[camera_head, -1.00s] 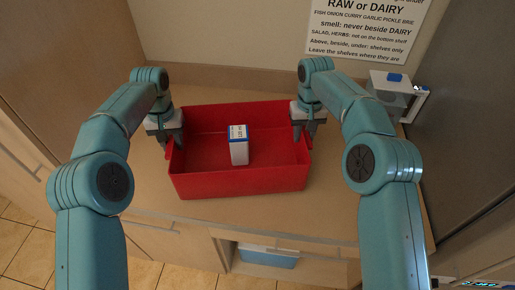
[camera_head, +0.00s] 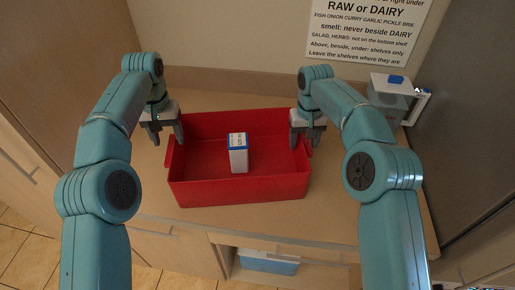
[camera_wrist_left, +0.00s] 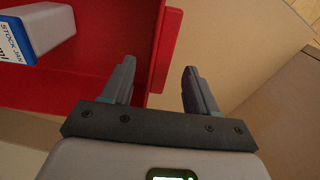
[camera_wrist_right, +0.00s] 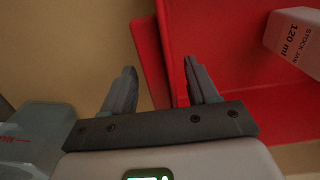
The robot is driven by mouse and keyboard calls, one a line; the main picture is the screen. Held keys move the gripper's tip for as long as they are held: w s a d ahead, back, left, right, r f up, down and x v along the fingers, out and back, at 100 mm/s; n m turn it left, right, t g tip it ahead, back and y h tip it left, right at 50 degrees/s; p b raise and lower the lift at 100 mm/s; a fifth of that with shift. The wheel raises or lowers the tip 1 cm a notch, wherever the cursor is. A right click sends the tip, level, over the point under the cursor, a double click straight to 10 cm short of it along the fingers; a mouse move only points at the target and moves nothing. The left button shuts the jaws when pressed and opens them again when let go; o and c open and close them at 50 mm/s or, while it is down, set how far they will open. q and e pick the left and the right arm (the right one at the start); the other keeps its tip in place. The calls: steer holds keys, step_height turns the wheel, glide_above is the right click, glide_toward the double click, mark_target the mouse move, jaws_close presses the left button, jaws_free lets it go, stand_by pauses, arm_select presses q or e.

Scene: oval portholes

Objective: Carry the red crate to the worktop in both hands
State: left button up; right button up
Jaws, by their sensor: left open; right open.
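The red crate (camera_head: 240,192) stands on a wooden worktop (camera_head: 330,212), with a white and blue carton (camera_head: 238,156) upright inside it. My left gripper (camera_head: 167,138) is open at the crate's left end. In the left wrist view its fingers (camera_wrist_left: 155,85) point down beside the crate's end handle (camera_wrist_left: 166,50), one finger over the crate side and one outside. My right gripper (camera_head: 307,138) is open at the crate's right end. In the right wrist view its fingers (camera_wrist_right: 158,85) lie either side of the red end wall (camera_wrist_right: 150,50). Neither gripper is closed on the crate.
A printed sign (camera_head: 365,25) hangs on the wall behind. A blue box (camera_head: 268,260) sits in an opening below the worktop. Worktop in front of the crate is free.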

arm_select(q)
steer(key=shift+r, duration=0.9)
arm_select(e)
steer(key=shift+r, duration=0.15)
arm_select(q)
steer(key=shift+s+r, duration=0.1)
steer(key=shift+r, duration=0.05)
arm_select(e)
step_height(320, 180, up, 6)
steer(key=shift+a+r, duration=0.1)
steer(key=shift+r, duration=0.55)
steer(key=shift+s, duration=0.1)
